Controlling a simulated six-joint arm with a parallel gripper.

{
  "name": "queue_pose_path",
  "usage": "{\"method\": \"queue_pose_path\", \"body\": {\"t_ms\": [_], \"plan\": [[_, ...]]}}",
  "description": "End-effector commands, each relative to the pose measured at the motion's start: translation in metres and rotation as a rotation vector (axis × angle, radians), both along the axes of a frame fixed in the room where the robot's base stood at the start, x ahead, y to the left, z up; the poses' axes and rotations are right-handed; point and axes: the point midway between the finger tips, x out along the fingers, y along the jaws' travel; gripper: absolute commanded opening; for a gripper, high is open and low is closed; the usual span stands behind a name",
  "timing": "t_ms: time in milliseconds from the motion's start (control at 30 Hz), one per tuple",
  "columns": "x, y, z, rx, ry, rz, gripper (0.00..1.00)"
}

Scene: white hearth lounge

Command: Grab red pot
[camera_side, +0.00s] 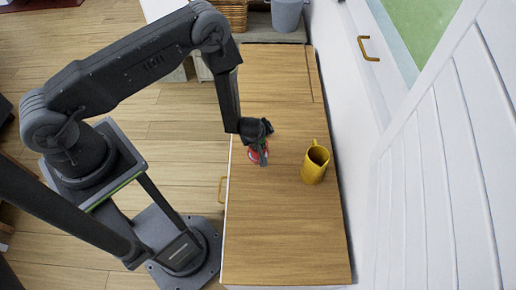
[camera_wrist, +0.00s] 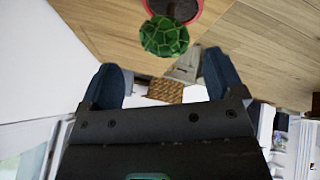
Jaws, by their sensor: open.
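The red pot (camera_side: 262,158) stands on the wooden counter top, left of the yellow mug, mostly hidden under my gripper in the side view. In the wrist view, the red pot (camera_wrist: 198,15) is at the top edge, partly cut off, with dark soil inside. A round green faceted plant (camera_wrist: 163,36) shows in front of its rim. My gripper (camera_side: 262,140) is over the pot's place in the side view. In the wrist view, my gripper (camera_wrist: 166,75) has its two dark fingers wide apart, with the pot and plant beyond the fingertips and nothing held.
A yellow mug (camera_side: 314,166) stands upright a short way right of the pot. The wooden counter (camera_side: 285,240) is clear in front and behind. A white wall (camera_side: 350,130) runs along its right side. A wicker basket (camera_side: 230,14) and grey bucket (camera_side: 286,14) are at the far end.

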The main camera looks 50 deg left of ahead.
Motion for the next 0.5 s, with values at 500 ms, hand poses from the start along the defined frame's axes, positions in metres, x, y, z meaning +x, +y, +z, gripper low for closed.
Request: {"method": "queue_pose_path", "body": {"t_ms": [500], "plan": [[0.017, 0.017, -0.049, -0.002, 0.001, -0.001, 0.88]]}}
